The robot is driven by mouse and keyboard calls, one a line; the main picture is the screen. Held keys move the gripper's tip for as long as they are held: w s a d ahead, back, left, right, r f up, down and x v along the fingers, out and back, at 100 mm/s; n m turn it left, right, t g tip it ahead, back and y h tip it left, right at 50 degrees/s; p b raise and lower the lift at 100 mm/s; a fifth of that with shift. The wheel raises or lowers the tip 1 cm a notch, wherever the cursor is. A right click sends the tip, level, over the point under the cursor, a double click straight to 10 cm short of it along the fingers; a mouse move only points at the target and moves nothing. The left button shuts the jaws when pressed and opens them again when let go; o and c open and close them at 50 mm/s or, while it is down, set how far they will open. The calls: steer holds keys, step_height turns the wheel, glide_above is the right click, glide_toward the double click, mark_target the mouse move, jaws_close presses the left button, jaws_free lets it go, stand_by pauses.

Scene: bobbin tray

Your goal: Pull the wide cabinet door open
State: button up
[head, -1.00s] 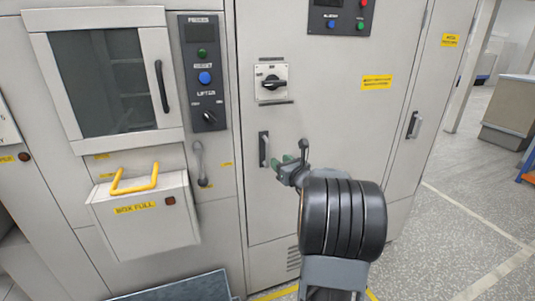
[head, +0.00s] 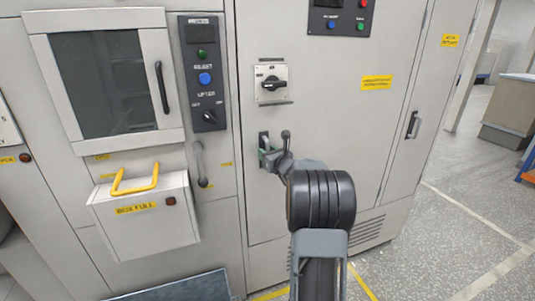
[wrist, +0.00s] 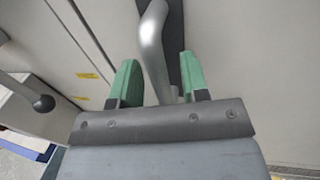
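The wide cabinet door (head: 335,125) is a tall light-grey panel in the middle of the head view, and it looks closed. Its upright grey bar handle (head: 263,141) is near its left edge, partly hidden by my gripper. My gripper (head: 266,154) is at the handle's lower part. In the wrist view the handle (wrist: 152,40) runs between the two green fingers of my gripper (wrist: 158,84). The fingers stand apart on either side of the bar, with a visible gap at least on the left.
A rotary switch (head: 271,83) sits on the door above the handle. Left of the door are a lever (head: 199,165), a control panel (head: 204,75) and a protruding box with a yellow handle (head: 145,210). A narrower door handle (head: 413,125) is to the right. Floor on the right is clear.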

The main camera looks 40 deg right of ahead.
jaws_close()
stand_by(0.3)
